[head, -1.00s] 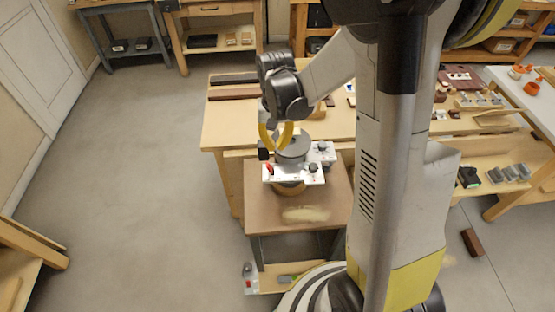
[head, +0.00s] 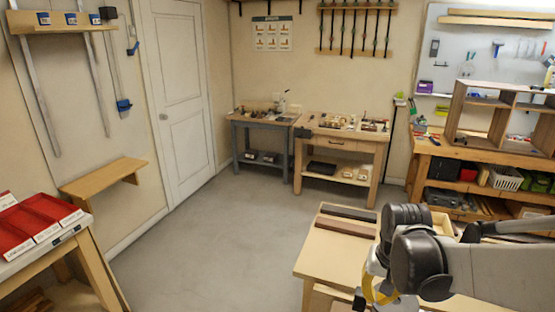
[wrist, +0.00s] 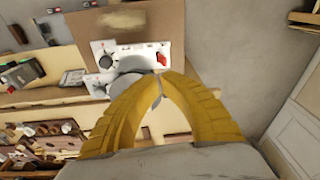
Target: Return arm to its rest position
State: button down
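My arm (head: 490,268) reaches in from the right edge of the head view, with dark round joints above the wooden bench. My gripper (head: 376,292) hangs below it, partly cut off by the lower edge. In the wrist view the yellow fingers of my gripper (wrist: 157,78) curve together in an arch, and their tips meet with nothing seen held between them. Beyond the tips is a white device (wrist: 128,48) with dark knobs, a red part and a grey round top, on a brown stand (wrist: 150,22). The fingers look apart from the device, though they hide part of it.
The wooden bench (head: 322,252) carries dark and brown bars (head: 346,226) beside my arm. A grey table (head: 262,135) and a wooden workbench (head: 345,150) stand along the back wall. A red tray (head: 32,222) lies at left. The middle floor (head: 220,240) is clear.

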jog(key=s+a+n+t+b, duration=0.1)
jog(key=s+a+t+b, duration=0.1)
jog(key=s+b, duration=0.2)
jog(key=s+a+f+n+t+b, duration=0.1)
jog(key=s+a+n+t+b, duration=0.1)
jog(key=s+b, duration=0.3)
jog(key=shift+s+a+t, duration=0.7)
jog(key=shift+s+a, duration=0.1)
jog(key=shift+s, duration=0.2)
jog(key=shift+f, duration=0.1)
